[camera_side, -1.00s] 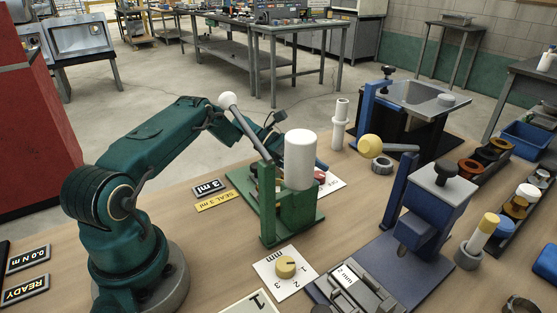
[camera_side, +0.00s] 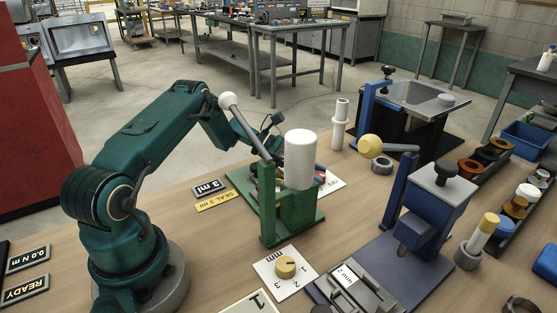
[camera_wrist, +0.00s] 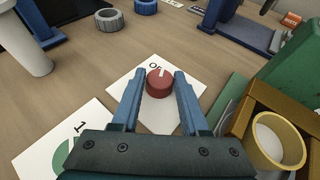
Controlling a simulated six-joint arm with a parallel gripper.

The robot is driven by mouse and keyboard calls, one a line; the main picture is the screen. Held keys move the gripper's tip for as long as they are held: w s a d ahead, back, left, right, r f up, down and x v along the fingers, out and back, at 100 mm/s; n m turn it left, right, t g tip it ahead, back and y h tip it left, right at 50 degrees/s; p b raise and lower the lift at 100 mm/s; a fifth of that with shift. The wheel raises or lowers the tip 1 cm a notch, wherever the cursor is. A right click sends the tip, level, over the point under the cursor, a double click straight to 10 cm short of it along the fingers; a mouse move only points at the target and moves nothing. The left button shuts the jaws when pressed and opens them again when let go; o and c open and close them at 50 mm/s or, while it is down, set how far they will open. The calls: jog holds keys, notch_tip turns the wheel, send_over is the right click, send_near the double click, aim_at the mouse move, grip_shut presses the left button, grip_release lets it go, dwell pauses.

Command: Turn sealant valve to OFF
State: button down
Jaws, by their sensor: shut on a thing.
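The sealant valve is a red round knob (camera_wrist: 159,84) with a white pointer mark on top, set on a white card (camera_wrist: 128,84) with partly hidden lettering starting "O". The pointer points up in the wrist view, towards that lettering. My gripper (camera_wrist: 159,77) has one blue finger on each side of the knob and is shut on it. In the side view, the card (camera_side: 334,184) shows behind the green stand, and the white cylinder and stand hide most of my gripper and the knob.
A green stand (camera_side: 268,205) with a white cylinder (camera_side: 300,160) and a ball-ended lever (camera_side: 228,100) stands close to my gripper. A yellow dial (camera_side: 286,267) is in front. A white post (camera_side: 340,125) stands behind. A blue press (camera_side: 435,205) is at right.

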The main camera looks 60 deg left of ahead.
jog(key=shift+r, duration=0.1)
jog(key=shift+c, duration=2.1)
grip_release()
jog(key=shift+v, duration=2.55)
